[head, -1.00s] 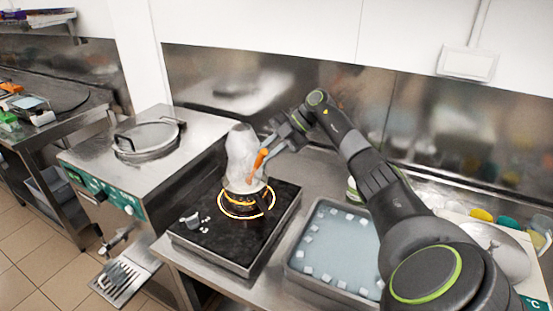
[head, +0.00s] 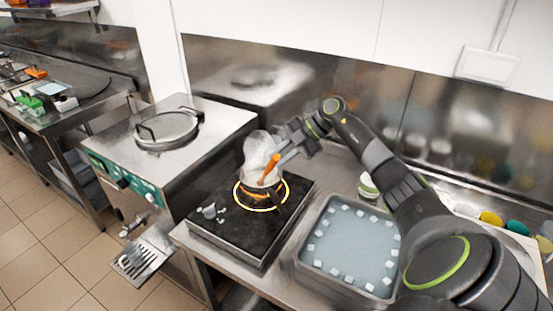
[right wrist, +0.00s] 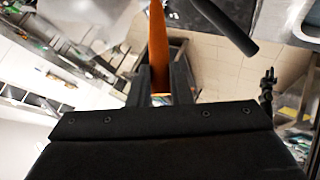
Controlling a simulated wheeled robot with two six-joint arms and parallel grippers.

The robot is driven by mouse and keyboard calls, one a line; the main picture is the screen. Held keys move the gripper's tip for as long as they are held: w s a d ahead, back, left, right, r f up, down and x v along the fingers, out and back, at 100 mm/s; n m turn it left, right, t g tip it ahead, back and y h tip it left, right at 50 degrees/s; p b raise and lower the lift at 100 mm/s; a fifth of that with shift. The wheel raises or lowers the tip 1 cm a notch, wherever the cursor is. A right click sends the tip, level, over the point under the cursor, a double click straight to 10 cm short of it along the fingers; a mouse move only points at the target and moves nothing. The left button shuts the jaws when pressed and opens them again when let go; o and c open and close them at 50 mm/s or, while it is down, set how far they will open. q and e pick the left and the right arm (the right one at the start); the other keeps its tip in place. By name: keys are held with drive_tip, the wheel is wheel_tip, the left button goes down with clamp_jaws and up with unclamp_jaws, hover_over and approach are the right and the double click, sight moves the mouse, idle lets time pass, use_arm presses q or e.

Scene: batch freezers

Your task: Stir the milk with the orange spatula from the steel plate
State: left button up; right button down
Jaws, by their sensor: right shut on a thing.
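My right gripper (head: 287,153) is shut on the orange spatula (head: 269,168) and holds it tilted over the hob. In the right wrist view the spatula (right wrist: 158,45) stands between the two fingers, its far end out of frame. The spatula's lower end meets a pale, cloudy form (head: 258,150) above the hob's glowing ring (head: 262,209). The pot is hard to make out there, and I cannot see the milk's surface or tell whether the spatula touches it. My left gripper is not in view.
The black hob (head: 225,228) stands on a steel counter. A steel tray (head: 345,284) of bluish liquid with several white cubes is to its right. A batch freezer (head: 205,143) with a round lid stands left. My right arm covers part of the counter at right.

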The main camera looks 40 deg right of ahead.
drive_tip(key=shift+w+d, duration=0.25)
drive_tip(key=shift+d, duration=0.15)
drive_tip(key=shift+s+r, duration=0.1)
drive_tip(key=shift+s, duration=0.05)
drive_tip(key=r+p, duration=0.1)
drive_tip(key=s+r+p, duration=0.1)
drive_tip(key=p, duration=0.1)
drive_tip(key=s+r+p, duration=0.1)
drive_tip(key=r+p, duration=0.1)
drive_tip(key=shift+s+a+r, duration=0.1)
drive_tip(key=shift+s+a, duration=0.05)
drive_tip(key=r, duration=0.1)
drive_tip(key=s+r, duration=0.1)
drive_tip(key=s+r+p, duration=0.1)
drive_tip(key=shift+s+a+r, duration=0.2)
drive_tip(key=shift+s+r, duration=0.05)
drive_tip(key=shift+r, duration=0.1)
idle(0.9)
